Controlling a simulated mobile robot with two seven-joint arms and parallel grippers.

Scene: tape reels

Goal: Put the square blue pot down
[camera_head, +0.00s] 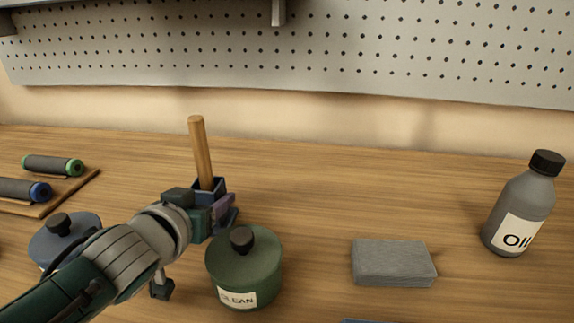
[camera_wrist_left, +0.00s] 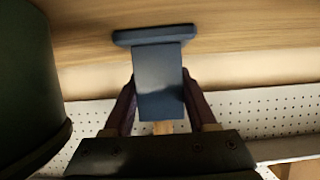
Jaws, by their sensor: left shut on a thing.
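The square blue pot (camera_head: 219,185) is in my left gripper (camera_head: 213,207), which is shut on its sides. A wooden rod (camera_head: 200,150) stands up out of the pot. In the left wrist view the pot (camera_wrist_left: 158,80) sits between the two purple fingers, with its wider foot (camera_wrist_left: 153,35) toward the wooden table. The pot looks upright and low over the table. I cannot tell whether its foot touches. The gripper hides much of the pot in the head view. My right gripper is not in view.
A green lidded jar (camera_head: 243,275) stands close in front of the pot. A blue lidded jar (camera_head: 68,235) is at the left, partly behind my arm. A grey block (camera_head: 393,262) and oil bottle (camera_head: 522,210) are at right. Rolls lie on a board (camera_head: 88,180). The table's back middle is clear.

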